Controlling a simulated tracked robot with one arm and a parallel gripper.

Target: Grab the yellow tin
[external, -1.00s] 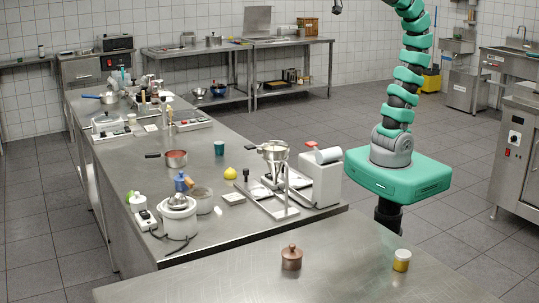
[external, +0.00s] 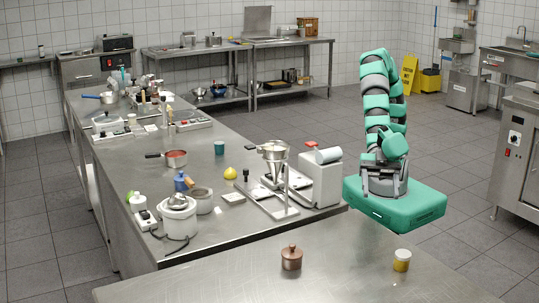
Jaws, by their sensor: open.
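The yellow tin (external: 402,261) stands upright on the near steel counter, towards its right side. It has a pale lid and a yellow lower part. My gripper (external: 384,182) is open and hangs low in front of my own green base, above and behind the tin in the picture. The gripper is well apart from the tin, and nothing shows between its fingers. The fingers partly blend with the grey parts of my arm behind them.
A copper lidded pot (external: 291,258) stands left of the tin on the near counter (external: 330,285). Counter between them is clear. A white slicer-like machine (external: 320,180) and a metal funnel stand (external: 273,152) are on the long counter. A yellow floor sign (external: 431,80) stands at the back.

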